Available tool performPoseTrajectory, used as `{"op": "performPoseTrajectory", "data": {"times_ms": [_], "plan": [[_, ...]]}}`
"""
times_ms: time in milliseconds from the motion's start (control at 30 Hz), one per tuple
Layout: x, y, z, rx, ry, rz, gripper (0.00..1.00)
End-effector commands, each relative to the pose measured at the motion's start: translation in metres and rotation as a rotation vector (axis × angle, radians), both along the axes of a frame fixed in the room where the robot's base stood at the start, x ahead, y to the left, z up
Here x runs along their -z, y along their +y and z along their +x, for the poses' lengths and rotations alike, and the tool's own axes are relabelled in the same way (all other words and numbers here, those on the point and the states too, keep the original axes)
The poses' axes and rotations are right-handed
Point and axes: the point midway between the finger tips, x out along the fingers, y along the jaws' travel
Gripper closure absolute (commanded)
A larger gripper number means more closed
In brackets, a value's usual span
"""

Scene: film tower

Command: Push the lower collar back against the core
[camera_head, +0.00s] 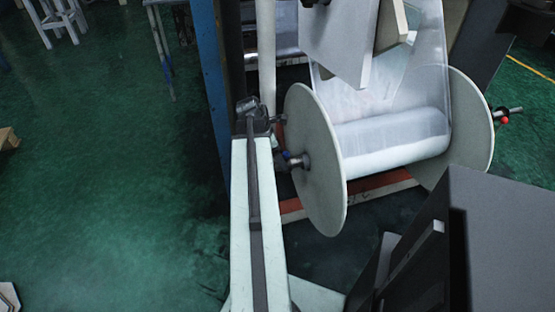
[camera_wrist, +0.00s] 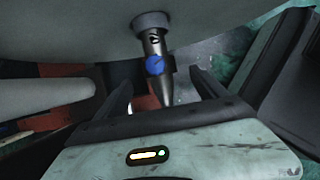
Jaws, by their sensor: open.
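A metal collar with a blue knob (camera_wrist: 155,65) sits on the shaft of the film roll, below a grey round hub (camera_wrist: 152,22) on the pale disc. The shaft's tapered end (camera_wrist: 163,92) points toward the wrist camera. My gripper (camera_wrist: 160,90) is open, its dark fingers on either side of the shaft end, holding nothing. In the head view, the grey hub (camera_head: 303,160) and blue knob (camera_head: 286,154) show left of the near disc (camera_head: 312,190).
Clear film (camera_head: 425,65) rises from the roll between the two discs. A red knob (camera_head: 504,120) is on the shaft's far end. Green floor at left is mostly clear.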

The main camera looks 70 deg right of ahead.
Motion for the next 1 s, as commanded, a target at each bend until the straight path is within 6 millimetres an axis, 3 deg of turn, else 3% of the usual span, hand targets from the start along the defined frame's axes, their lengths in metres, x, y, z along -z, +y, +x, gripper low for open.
{"op": "performPoseTrajectory", "data": {"times_ms": [333, 667, 700, 967, 1000], "plan": [[0.061, -0.014, -0.017, 0.003, -0.001, 0.000, 0.19], [0.066, -0.017, -0.021, 0.002, -0.001, 0.000, 0.19], [0.066, -0.017, -0.021, 0.002, -0.001, 0.000, 0.21], [0.066, -0.017, -0.022, 0.003, -0.002, 0.000, 0.94], [0.066, -0.017, -0.022, 0.003, -0.002, 0.000, 0.50]]}}
